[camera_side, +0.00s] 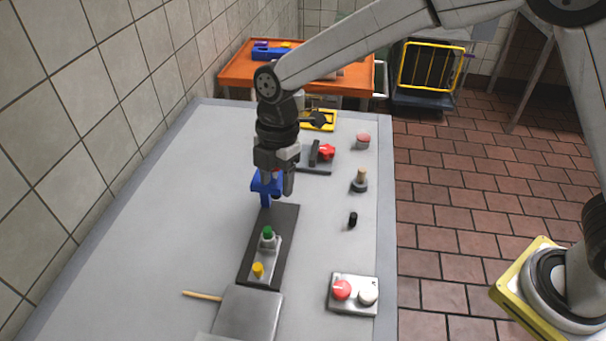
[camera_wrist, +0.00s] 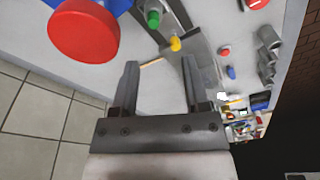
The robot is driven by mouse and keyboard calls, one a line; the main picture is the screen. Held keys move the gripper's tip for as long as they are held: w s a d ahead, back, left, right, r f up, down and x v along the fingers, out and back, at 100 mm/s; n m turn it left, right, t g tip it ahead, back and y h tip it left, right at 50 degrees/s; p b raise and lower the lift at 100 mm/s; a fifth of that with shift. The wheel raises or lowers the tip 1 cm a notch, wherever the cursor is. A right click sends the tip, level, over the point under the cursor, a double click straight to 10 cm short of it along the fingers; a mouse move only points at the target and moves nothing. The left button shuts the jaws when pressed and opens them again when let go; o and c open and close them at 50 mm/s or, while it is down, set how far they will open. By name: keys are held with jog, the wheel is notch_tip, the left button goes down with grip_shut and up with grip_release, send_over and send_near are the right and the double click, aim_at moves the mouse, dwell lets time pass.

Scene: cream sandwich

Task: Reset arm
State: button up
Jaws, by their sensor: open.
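My gripper (camera_side: 277,188) hangs over the grey table, pointing down, near a blue fixture (camera_side: 266,184). In the wrist view my gripper (camera_wrist: 160,68) has its two fingers spread apart with nothing between them. A large red round knob (camera_wrist: 83,30) with blue parts beside it shows close to the camera at the upper left, outside the fingers. In the side view my gripper partly hides the blue fixture. I cannot tell whether they touch.
A dark plate (camera_side: 285,225) carries green (camera_side: 268,232) and yellow (camera_side: 257,269) buttons in front of my gripper. A box with red and white buttons (camera_side: 353,307), a black cylinder (camera_side: 352,219) and a wooden knob (camera_side: 361,176) stand right. The table's left side (camera_side: 170,200) is clear.

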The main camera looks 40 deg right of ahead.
jog(key=s+d+m+t, duration=0.1)
jog(key=s+d+m, duration=0.3)
jog(key=d+m, duration=0.3)
jog(key=s+d+f+m+t+h, duration=0.1)
jog(key=s+d+m, duration=0.4)
jog(key=d+m, duration=0.2)
jog(key=s+d+f+m+t, duration=0.1)
jog(key=s+d+m, duration=0.4)
jog(key=d, duration=0.5)
jog(key=m, duration=0.2)
jog(key=shift+d+f+m, duration=0.2)
jog(key=shift+m, duration=0.2)
